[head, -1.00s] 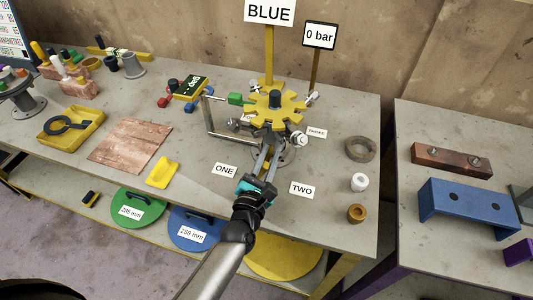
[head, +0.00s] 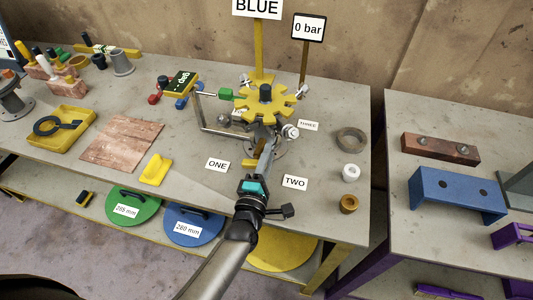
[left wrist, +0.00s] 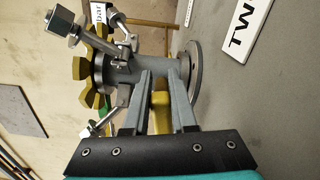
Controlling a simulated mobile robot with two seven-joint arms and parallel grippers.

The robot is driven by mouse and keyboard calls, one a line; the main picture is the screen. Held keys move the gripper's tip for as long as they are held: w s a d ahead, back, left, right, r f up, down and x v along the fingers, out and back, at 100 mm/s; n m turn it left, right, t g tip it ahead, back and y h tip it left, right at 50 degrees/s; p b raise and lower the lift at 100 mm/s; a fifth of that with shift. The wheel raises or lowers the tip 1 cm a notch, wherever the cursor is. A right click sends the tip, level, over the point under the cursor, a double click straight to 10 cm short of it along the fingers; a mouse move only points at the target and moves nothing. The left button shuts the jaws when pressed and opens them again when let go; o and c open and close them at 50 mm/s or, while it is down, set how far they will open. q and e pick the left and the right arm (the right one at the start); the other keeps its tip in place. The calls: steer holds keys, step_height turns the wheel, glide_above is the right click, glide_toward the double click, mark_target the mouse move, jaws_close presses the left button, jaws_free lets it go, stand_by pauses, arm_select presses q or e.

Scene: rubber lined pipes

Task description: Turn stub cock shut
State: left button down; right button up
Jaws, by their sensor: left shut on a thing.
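The assembly on the bench has a grey flanged stub under a yellow notched wheel (head: 265,105). My left gripper (head: 267,143) reaches in from the front and is shut on this handle. In the left wrist view the yellow handle (left wrist: 160,106) lies between the two grey fingers of the left gripper (left wrist: 162,75), below the grey stub body (left wrist: 150,72). The cock's inner part is hidden. My right gripper is not in view.
Swing bolts with nuts (head: 291,132) surround the wheel. Labels ONE (head: 217,165) and TWO (head: 295,183) flank my gripper. The gauge sign (head: 308,28) reads 0 bar. A grey ring (head: 351,139) lies right.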

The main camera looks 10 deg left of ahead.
arm_select(q)
steer(key=shift+f+m, duration=0.3)
steer(key=shift+m, duration=0.8)
steer(key=c, duration=0.7)
jaws_free()
steer(key=s+p, duration=0.1)
steer(key=s, duration=1.4)
steer(key=shift+s+a, duration=0.1)
steer(key=shift+a, duration=0.1)
